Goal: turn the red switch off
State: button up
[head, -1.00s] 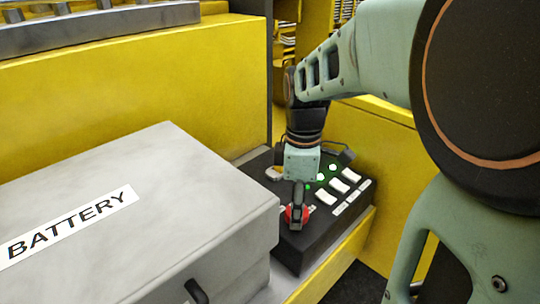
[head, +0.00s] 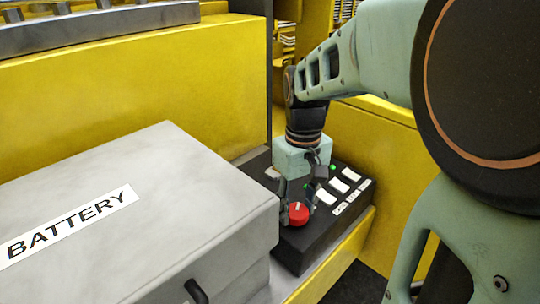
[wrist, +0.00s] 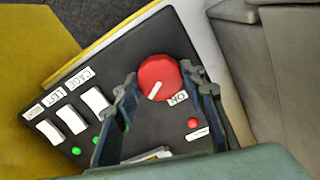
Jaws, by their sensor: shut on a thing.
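The red switch (head: 299,213) is a round red knob with a white mark, on the black control panel (head: 300,252). In the wrist view the red switch (wrist: 160,78) has its white mark slanting, and a label beside it reads "NO" or "ON" upside down. My gripper (head: 297,208) is over the panel with its two fingers on either side of the knob. In the wrist view my gripper (wrist: 166,88) has its fingertips at the knob's left and right edges, shut on it. The far side of the knob is hidden in the head view.
The grey battery box (head: 130,190) stands close to the left of the panel. White rocker switches (wrist: 71,119), green lights (wrist: 75,151) and a small red light (wrist: 192,122) are on the panel. A yellow wall (head: 379,160) rises behind it.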

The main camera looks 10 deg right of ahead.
aim_at(297, 210)
jog(key=m, duration=0.5)
jog(key=shift+m, duration=0.3)
dwell(0.5)
jog(key=o, duration=1.2)
jog(key=shift+c, duration=0.2)
notch_tip(297, 210, up, 12)
